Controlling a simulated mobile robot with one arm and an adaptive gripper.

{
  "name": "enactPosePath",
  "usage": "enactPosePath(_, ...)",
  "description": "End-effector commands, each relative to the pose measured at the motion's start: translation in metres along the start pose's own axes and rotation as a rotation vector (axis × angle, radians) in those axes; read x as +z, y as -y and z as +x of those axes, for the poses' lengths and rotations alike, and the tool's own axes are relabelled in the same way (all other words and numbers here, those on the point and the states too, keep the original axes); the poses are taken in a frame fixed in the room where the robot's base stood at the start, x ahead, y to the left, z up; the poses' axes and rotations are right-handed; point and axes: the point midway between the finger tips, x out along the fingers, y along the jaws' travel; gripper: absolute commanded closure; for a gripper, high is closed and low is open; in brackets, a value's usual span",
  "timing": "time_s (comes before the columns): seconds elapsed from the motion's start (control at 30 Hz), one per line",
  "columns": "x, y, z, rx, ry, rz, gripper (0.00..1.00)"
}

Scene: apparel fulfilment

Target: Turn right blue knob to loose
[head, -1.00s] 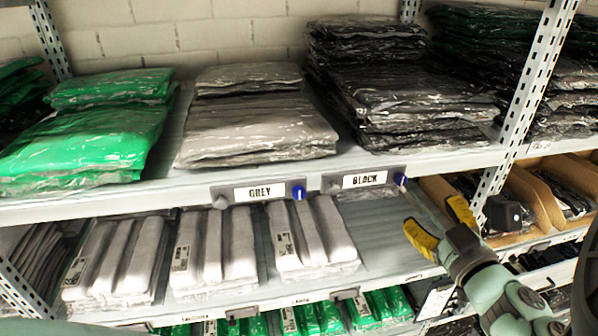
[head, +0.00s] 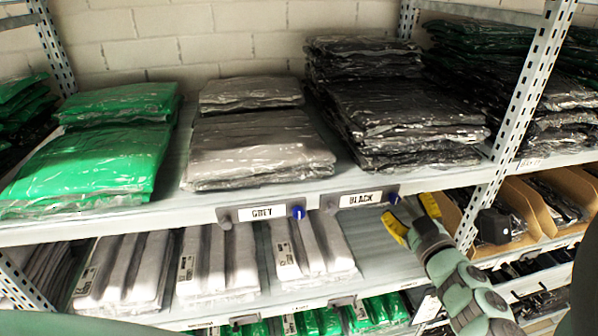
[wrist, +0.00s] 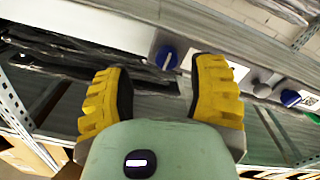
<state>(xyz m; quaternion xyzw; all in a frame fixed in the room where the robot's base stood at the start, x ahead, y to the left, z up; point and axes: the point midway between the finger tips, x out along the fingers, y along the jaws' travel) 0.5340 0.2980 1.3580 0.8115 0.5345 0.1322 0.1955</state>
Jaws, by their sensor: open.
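The right blue knob (head: 393,198) sits at the right end of the BLACK label holder (head: 361,199) on the shelf edge. In the wrist view the blue knob (wrist: 165,57) has a white mark and shows in the gap between the fingertips, a little beyond them. My gripper (head: 411,215) has yellow fingers, spread apart, just right of and below the knob. It also shows in the wrist view (wrist: 162,75), open, with nothing held. I cannot tell whether a finger touches the knob.
Another blue knob (head: 298,212) is on the GREY label holder (head: 262,213), left of a grey knob (head: 329,204). Bagged black garments (head: 400,110) lie on the shelf above. A perforated upright (head: 500,150) stands close right of my gripper. Bagged white garments (head: 310,245) lie below.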

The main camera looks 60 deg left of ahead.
Motion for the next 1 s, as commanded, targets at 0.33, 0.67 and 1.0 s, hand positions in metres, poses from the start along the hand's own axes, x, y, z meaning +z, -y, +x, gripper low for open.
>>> enactPosePath(0.33, 0.002, -0.004, 0.015, 0.007, 0.018, 0.001, 0.43)
enactPosePath(0.67, -0.001, 0.003, 0.028, -0.007, 0.005, 0.005, 0.43)
enactPosePath(1.0, -0.001, 0.007, 0.032, -0.013, 0.000, 0.006, 0.43)
